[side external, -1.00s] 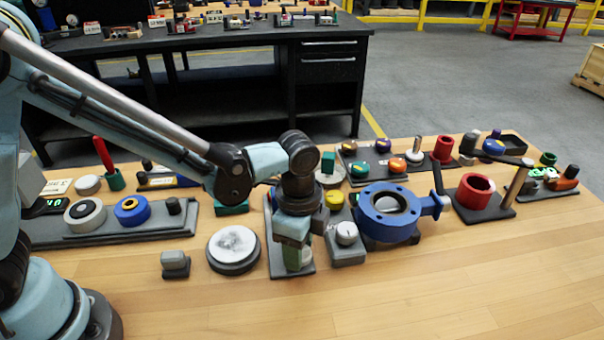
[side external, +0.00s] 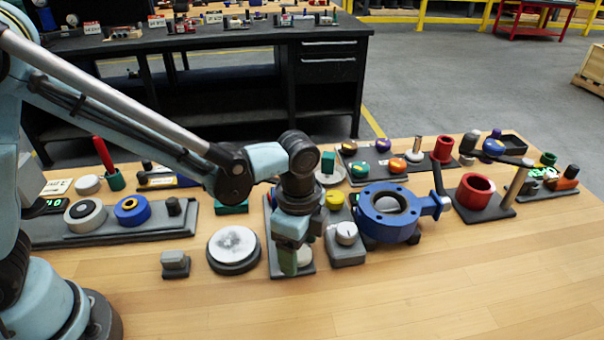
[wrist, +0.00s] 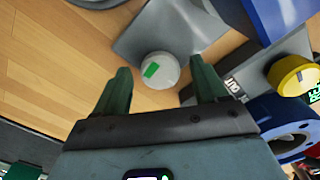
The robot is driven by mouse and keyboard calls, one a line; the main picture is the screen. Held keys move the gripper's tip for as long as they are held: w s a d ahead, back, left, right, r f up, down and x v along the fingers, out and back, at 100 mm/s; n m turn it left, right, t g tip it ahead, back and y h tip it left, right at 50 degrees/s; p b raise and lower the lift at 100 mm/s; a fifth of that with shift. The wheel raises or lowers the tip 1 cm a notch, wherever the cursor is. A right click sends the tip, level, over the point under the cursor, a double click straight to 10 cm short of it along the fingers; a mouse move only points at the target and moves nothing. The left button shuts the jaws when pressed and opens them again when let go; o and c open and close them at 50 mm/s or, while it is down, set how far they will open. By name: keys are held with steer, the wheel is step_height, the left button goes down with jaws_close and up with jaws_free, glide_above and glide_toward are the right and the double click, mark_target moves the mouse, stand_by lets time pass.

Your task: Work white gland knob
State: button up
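In the wrist view a round white knob (wrist: 160,71) with a green mark on top shows between my gripper's (wrist: 162,72) two green fingers. They are apart, with visible space on both sides of the knob, and I see no contact. In the side view my gripper (side external: 291,262) points down over a dark plate (side external: 277,262). A white knob (side external: 306,257) there is partly hidden by the fingers. Another white knob (side external: 346,233) stands just right, on a grey block. I cannot tell for sure which one the wrist view shows.
A yellow knob (side external: 334,200) and a blue flanged valve (side external: 388,214) stand to the right. A white round disc (side external: 233,249) and a small grey block (side external: 175,264) are to the left. The front of the wooden table (side external: 420,300) is clear.

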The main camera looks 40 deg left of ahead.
steer(key=shift+r, duration=0.1)
step_height(320, 180, up, 12)
stand_by(0.7)
steer(key=shift+a, duration=0.1)
steer(key=s+a+n+t, duration=0.2)
steer(key=a+n+t, duration=0.1)
steer(key=a+n, duration=0.5)
steer(key=s+a+n+t, duration=0.3)
steer(key=a+n+t, duration=0.1)
steer(key=a+n, duration=0.4)
steer(key=shift+s+a, duration=0.15)
steer(key=shift+a, duration=0.95)
